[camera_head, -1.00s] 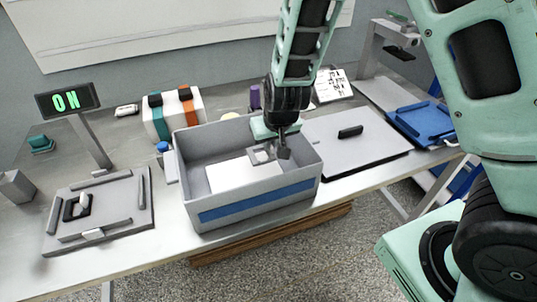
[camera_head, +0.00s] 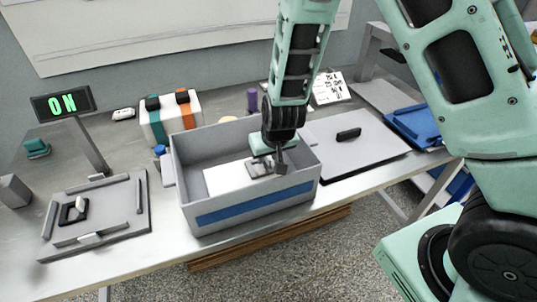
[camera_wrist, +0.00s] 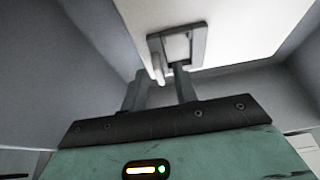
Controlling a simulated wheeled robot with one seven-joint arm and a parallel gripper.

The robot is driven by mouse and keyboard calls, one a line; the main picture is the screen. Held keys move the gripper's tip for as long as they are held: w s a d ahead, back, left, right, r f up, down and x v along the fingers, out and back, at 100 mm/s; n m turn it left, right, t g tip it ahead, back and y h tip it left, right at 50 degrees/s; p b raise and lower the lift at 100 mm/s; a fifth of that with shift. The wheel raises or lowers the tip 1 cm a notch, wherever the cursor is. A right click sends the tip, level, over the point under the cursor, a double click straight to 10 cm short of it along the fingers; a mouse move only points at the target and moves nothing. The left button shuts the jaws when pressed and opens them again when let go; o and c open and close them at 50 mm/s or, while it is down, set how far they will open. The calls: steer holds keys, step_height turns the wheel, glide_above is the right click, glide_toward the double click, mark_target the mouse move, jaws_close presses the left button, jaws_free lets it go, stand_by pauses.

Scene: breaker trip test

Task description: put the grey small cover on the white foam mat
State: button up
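The grey small cover (camera_head: 258,168) is a small frame-shaped piece inside the grey box, over the white foam mat (camera_head: 222,179). In the wrist view the cover (camera_wrist: 196,44) lies just beyond my fingertips, with the white mat (camera_wrist: 250,30) behind it. A pale tab of it appears between the fingers. My gripper (camera_head: 281,168) reaches down into the box at the right end of the cover. In the wrist view its two fingers (camera_wrist: 160,78) stand apart, with gaps showing beside the tab. The contact beneath the cover is hidden.
The grey box (camera_head: 250,206) with a blue stripe has walls around my gripper. A grey panel with a black handle (camera_head: 349,134) lies to the right. A fixture plate (camera_head: 120,222) is left, below an "ON" display (camera_head: 63,103).

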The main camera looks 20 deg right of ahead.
steer(key=p+v, duration=0.3)
steer(key=v, duration=0.9)
steer(key=s+a+r+n+g, duration=0.2)
steer(key=s+a+r+n, duration=0.1)
steer(key=s, duration=0.8)
steer(key=s+a+r+n+g, duration=0.2)
steer(key=s+r, duration=0.4)
steer(key=s, duration=0.5)
steer(key=a+n, duration=0.1)
steer(key=n, duration=0.1)
steer(key=shift+r+n+g+y, duration=0.3)
steer(key=shift+r+n, duration=0.05)
steer(key=shift+n, duration=0.05)
